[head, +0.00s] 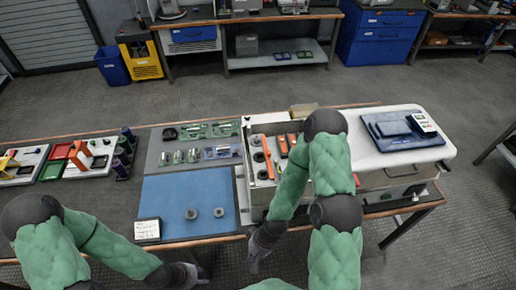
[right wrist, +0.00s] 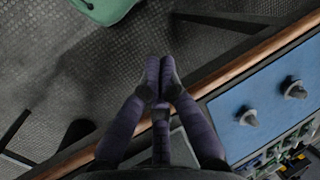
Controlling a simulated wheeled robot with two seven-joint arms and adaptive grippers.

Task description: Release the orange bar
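A long orange bar (head: 266,158) lies in the open pale capacitor box (head: 246,190), along its left side. A shorter orange piece (head: 283,146) lies to its right, partly near my right arm. My right gripper (head: 258,256) hangs in front of the table's near edge, apart from the bar. In the right wrist view its fingertips (right wrist: 160,68) meet with nothing seen between them, over the floor. My left gripper (head: 194,276) is low at the bottom, in front of the table; its finger opening is unclear. My right arm hides part of the box.
A blue mat (head: 183,190) with two small grey knobs lies left of the box, and a white label card (head: 147,229) is at its front corner. A dark blue tray (head: 398,129) sits on the white cover at right. Coloured stands (head: 77,157) fill the left table.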

